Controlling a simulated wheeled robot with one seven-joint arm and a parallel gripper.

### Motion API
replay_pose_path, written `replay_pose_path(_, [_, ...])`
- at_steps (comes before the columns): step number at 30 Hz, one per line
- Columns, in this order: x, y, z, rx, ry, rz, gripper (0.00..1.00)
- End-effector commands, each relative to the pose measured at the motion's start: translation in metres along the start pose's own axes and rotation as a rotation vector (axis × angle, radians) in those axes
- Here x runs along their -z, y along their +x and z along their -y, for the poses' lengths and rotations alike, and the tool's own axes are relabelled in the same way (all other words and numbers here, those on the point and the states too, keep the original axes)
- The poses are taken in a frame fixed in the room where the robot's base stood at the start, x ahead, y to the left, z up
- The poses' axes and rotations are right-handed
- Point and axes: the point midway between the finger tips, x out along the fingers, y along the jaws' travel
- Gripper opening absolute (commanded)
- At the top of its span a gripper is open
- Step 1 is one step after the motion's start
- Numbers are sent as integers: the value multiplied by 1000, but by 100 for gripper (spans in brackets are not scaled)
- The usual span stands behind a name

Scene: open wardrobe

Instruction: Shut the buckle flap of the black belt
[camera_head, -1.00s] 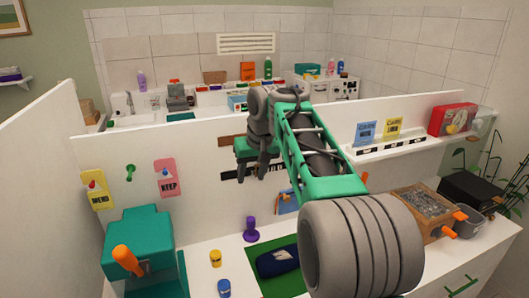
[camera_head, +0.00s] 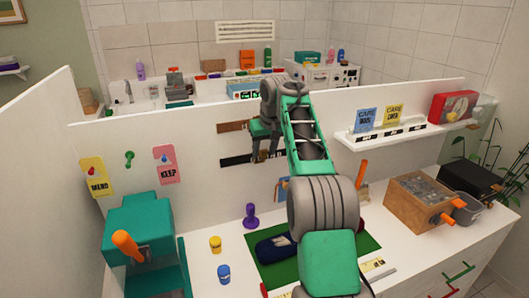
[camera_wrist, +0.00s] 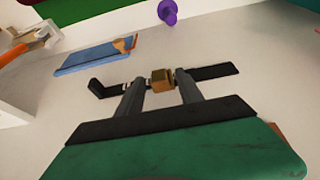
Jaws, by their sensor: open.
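The black belt (camera_wrist: 215,72) runs across the white upright panel in the wrist view, with a brass-coloured buckle (camera_wrist: 162,80) at its middle. In the head view the black belt (camera_head: 236,160) hangs below a brown strap and is partly hidden by my gripper. My gripper (camera_head: 266,157) is open in front of the panel. In the wrist view my gripper's (camera_wrist: 158,76) two dark fingers stand on either side of the buckle, with a gap to it. I cannot tell whether the fingertips touch the belt, or how far the buckle flap is raised.
A brown strap (camera_head: 234,127) is on the panel just above. A blue flat piece (camera_wrist: 93,57) and a purple peg (camera_wrist: 168,12) lie near the belt in the wrist view. A teal block with an orange handle (camera_head: 128,250) stands left; a wooden box (camera_head: 420,200) stands right.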

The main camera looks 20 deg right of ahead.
Motion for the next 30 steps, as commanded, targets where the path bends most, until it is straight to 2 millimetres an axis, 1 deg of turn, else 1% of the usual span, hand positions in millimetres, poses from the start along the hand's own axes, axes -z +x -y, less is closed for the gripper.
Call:
replay_pose_path(3, [0, 0, 0, 0, 0, 0, 43])
replay_pose_path(19, [0, -1, 0, 0, 0, 0, 0])
replay_pose_path(30, [-1, 0, 0, 0, 0, -4, 0])
